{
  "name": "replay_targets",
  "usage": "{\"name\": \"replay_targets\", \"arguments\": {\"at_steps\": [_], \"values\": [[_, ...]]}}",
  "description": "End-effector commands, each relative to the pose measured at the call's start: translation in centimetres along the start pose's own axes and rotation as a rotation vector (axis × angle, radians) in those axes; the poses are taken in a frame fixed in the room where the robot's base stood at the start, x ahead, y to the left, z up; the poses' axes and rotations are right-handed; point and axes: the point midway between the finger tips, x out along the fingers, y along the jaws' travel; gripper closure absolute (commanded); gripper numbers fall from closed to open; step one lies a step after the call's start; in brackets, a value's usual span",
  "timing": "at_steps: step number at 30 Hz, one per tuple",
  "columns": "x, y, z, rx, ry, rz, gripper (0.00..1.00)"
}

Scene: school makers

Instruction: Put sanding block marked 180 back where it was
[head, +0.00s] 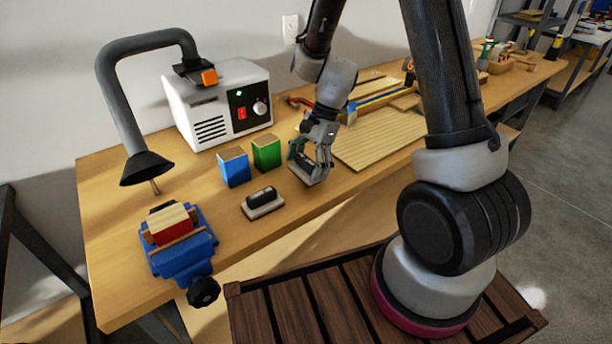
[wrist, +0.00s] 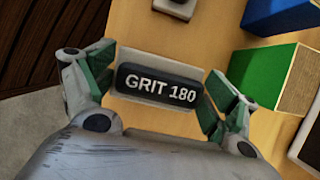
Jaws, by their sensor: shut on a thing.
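The sanding block marked 180 (wrist: 160,86) has a black top lettered "GRIT 180" on a pale base. In the wrist view it lies between my two green-padded fingers, one at each end. In the head view my gripper (head: 311,166) is over the workbench (head: 340,190), right of the green block, shut on this sanding block (head: 304,164), which is partly hidden by the fingers. I cannot tell whether its base touches the bench. A second sanding block (head: 262,201) with a black grip and pale base lies on the bench at the lower left; its marking is unreadable.
A green block (head: 267,154) and a blue block (head: 235,170) stand left of my gripper. A blue vise (head: 183,250) holds a red and wooden piece. A white machine (head: 217,106) with a hose stands behind. A ribbed wooden board (head: 380,138) lies to the right. Bench in front is clear.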

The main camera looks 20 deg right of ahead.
Motion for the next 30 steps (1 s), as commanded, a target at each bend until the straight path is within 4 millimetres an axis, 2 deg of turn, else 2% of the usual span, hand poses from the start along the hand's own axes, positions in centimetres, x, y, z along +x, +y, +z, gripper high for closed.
{"name": "replay_targets", "arguments": {"at_steps": [7,18,19,21,30], "values": [[3.3,0.0,-1.4,0.001,0.0,0.002,0.54],[3.8,0.0,-1.6,0.001,0.001,-0.001,0.54],[3.8,0.0,-1.6,0.0,0.001,-0.001,0.11],[3.8,0.0,-1.6,0.0,0.001,-0.001,0.0],[3.7,0.0,-1.6,0.0,0.001,-0.001,0.0]]}}
